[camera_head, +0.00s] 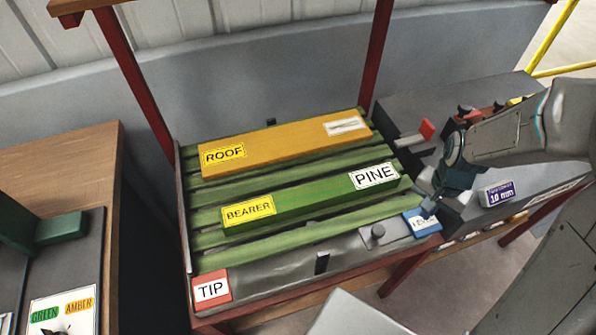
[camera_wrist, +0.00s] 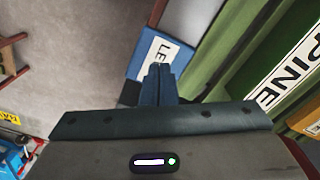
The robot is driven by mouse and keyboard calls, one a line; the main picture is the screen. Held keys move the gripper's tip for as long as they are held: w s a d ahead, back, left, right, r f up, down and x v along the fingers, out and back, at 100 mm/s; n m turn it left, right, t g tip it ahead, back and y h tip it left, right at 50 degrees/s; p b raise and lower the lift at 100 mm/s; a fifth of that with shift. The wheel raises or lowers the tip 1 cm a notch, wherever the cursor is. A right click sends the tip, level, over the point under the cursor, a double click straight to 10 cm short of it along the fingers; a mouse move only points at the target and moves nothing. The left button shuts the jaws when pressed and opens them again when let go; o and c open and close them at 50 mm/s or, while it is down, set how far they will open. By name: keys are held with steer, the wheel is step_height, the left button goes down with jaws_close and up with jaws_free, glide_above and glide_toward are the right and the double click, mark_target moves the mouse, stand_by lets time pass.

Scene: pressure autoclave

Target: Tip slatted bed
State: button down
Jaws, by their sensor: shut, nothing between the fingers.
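The slatted bed (camera_head: 205,240) of green slats lies flat in a red frame. An orange board (camera_head: 285,143) marked ROOF and a green board (camera_head: 310,198) marked BEARER and PINE lie on it. The TIP label (camera_head: 211,289) is at its front left corner. A blue plate (camera_head: 420,223), its lettering partly hidden, is at the front right corner; it also shows in the wrist view (camera_wrist: 143,57). My gripper (camera_head: 428,208) is shut and empty, its fingertips (camera_wrist: 158,72) over or beside the blue plate. I cannot tell if they touch it.
A red-ended lever (camera_head: 427,130) sticks out at the bed's right side. A grey bench (camera_head: 420,100) with a 10 mm block (camera_head: 497,194) stands to the right. A wooden table (camera_head: 70,165) is at the left, past a gap. Red posts (camera_head: 135,80) rise behind.

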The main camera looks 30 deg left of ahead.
step_height(320, 180, up, 7)
steer(key=p, duration=0.4)
steer(key=shift+f, duration=0.15)
stand_by(0.5)
steer(key=s+d+r+n+t, duration=0.1)
steer(key=s+d+r+t, duration=0.2)
steer(key=s+d+r, duration=0.9)
step_height(320, 180, up, 4)
steer(key=shift+s+f+n, duration=0.25)
steer(key=shift+s+n, duration=0.05)
steer(key=shift+s, duration=0.1)
stand_by(0.4)
